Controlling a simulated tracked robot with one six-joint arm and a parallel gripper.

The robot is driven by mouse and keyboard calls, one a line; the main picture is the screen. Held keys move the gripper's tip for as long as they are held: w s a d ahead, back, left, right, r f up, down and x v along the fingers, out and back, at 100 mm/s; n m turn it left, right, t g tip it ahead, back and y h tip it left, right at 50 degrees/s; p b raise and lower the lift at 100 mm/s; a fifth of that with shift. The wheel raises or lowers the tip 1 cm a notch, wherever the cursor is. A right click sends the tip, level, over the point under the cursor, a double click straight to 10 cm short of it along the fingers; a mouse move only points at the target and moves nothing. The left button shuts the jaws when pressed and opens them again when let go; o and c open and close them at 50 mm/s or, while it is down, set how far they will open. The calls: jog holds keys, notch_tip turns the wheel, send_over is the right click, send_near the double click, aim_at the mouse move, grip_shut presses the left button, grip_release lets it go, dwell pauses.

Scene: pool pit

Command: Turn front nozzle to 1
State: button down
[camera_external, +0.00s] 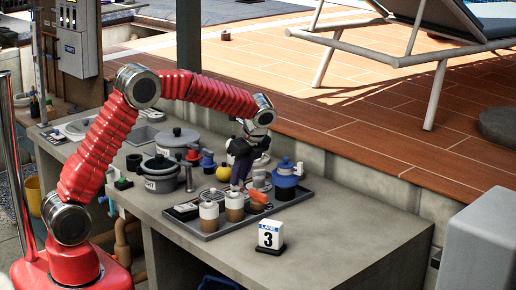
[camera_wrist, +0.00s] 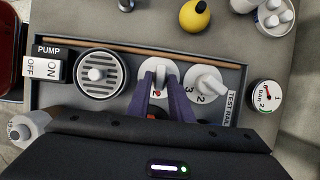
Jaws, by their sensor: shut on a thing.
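The grey rail tray (camera_wrist: 125,42), labelled TEST RAIL, holds two round white dials with raised grips, which look like the nozzles. My gripper (camera_wrist: 161,82) has its two purple fingers down on either side of the grip of the left dial (camera_wrist: 158,66), shut on it. A numeral 2 and a small red mark show between the fingers; the rest of its scale is hidden. The other dial (camera_wrist: 205,84) stands to the right, free, with 3 and 2 readable. In the external view my gripper (camera_external: 238,184) reaches down over the tray (camera_external: 206,237); the dials are hard to make out there.
A PUMP ON/OFF switch (camera_wrist: 46,66) and a slotted round cover (camera_wrist: 97,88) sit left in the tray. A BAR gauge (camera_wrist: 267,97) is at the right. A blue pot (camera_external: 286,181) and a LANE 3 sign (camera_external: 270,235) stand nearby.

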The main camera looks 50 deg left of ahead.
jog(key=shift+a+f+n, duration=0.1)
jog(key=shift+f+n, duration=0.15)
jog(key=shift+n, duration=0.15)
jog(key=shift+w+n+g, duration=0.1)
jog(key=shift+n+g, duration=0.3)
jog(key=shift+n, duration=0.1)
jog(key=n, duration=0.2)
jog(key=n+g, duration=0.1)
jog(key=n, duration=0.1)
jog(key=shift+w+a+f+g, duration=0.1)
jog(key=shift+w+a+g, duration=0.1)
jog(key=shift+g, duration=0.1)
jog(key=n+h, duration=0.1)
jog(key=n, duration=0.2)
jog(key=n+g+h, duration=0.1)
jog(key=n, duration=0.2)
jog(key=shift+w+a+g, duration=0.15)
jog(key=shift+a+g, duration=0.05)
jog(key=shift+g, duration=0.1)
jog(key=c, duration=1.8)
grip_release()
jog(key=shift+o, duration=0.2)
jog(key=shift+w, duration=0.1)
jog(key=shift+d+r, duration=0.1)
jog(key=shift+r, duration=0.15)
